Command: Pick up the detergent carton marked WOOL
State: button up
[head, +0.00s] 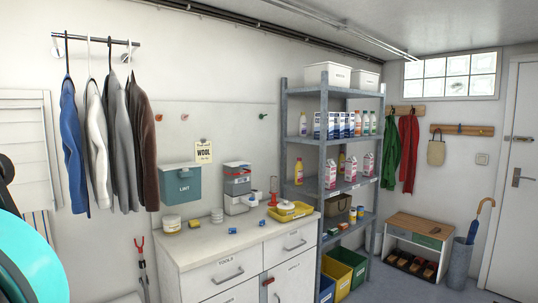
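Detergent cartons stand on a grey metal shelf rack (322,150). A row of blue-and-white cartons (335,124) is on its upper shelf. Several pink-and-white cartons (330,174) are spaced apart on the shelf below. The print on the cartons is too small to read, so I cannot tell which is marked WOOL. A paper note (204,151) on the wall shows the word WOOL. My gripper is not in view. A large teal and dark part of my arm fills the lower left edge, well away from the rack.
Bottles (299,171) flank the cartons. Coloured bins (345,268) fill the rack's bottom. A bench (418,228) and umbrella stand (459,264) are right.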

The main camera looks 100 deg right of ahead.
aim_at(351, 163)
jog(key=z, duration=2.9)
jog(key=i+l, duration=0.1)
jog(key=l, duration=0.55)
jog(key=i+l, duration=0.1)
jog(key=l, duration=0.5)
jog(key=i+l, duration=0.1)
jog(key=l, duration=0.55)
jog(key=i+l, duration=0.1)
jog(key=l, duration=0.5)
jog(key=i+l, duration=0.1)
jog(key=l, duration=0.55)
jog(key=i+l, duration=0.1)
jog(key=l, duration=0.5)
jog(key=i+l, duration=0.1)
jog(key=l, duration=0.55)
jog(key=i+l, duration=0.1)
jog(key=l, duration=0.5)
